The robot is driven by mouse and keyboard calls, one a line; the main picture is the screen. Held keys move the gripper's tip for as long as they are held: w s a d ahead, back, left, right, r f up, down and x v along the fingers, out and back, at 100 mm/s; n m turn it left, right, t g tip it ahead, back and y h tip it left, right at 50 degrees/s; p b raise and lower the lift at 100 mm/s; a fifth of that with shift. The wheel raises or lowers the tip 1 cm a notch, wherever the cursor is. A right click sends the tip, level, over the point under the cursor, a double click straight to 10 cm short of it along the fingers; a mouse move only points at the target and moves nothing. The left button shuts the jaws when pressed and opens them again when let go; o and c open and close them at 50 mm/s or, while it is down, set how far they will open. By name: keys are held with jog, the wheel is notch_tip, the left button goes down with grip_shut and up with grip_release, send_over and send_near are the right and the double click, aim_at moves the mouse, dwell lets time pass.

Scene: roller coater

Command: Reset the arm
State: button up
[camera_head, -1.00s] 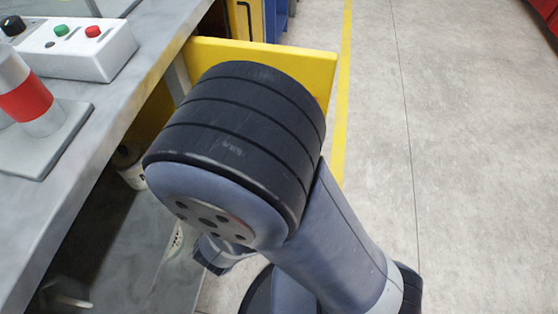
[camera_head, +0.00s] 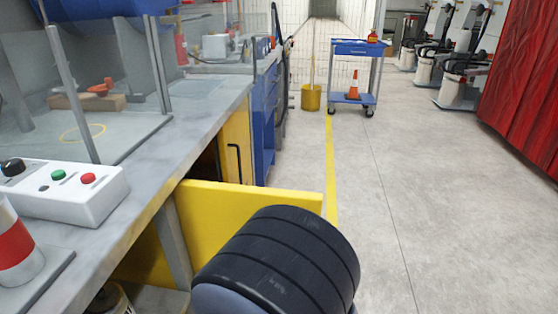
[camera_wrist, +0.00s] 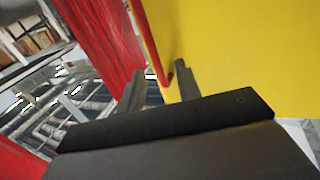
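My gripper (camera_wrist: 160,70) shows in the wrist view with its two fingers apart. A yellow panel (camera_wrist: 235,50) fills the upper right of that view. A curved red handle (camera_wrist: 142,35) runs down the panel's left edge, and its lower end shows in the gap between the fingertips. I cannot tell how far it is from them; nothing appears clamped. In the head view my arm's dark joint is at the bottom centre, in front of the open yellow door (camera_head: 225,205) under the workbench. My gripper is hidden in the head view.
The grey workbench (camera_head: 190,110) on the left carries a white button box (camera_head: 75,195) and a red-banded cylinder (camera_head: 15,250). A blue cart (camera_head: 358,48) and a yellow bucket (camera_head: 311,97) stand farther back. A red curtain (camera_head: 525,80) hangs at right. The floor between is clear.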

jog(key=shift+b+x, duration=0.3)
jog(key=shift+x, duration=1.8)
jog(key=shift+s, duration=0.1)
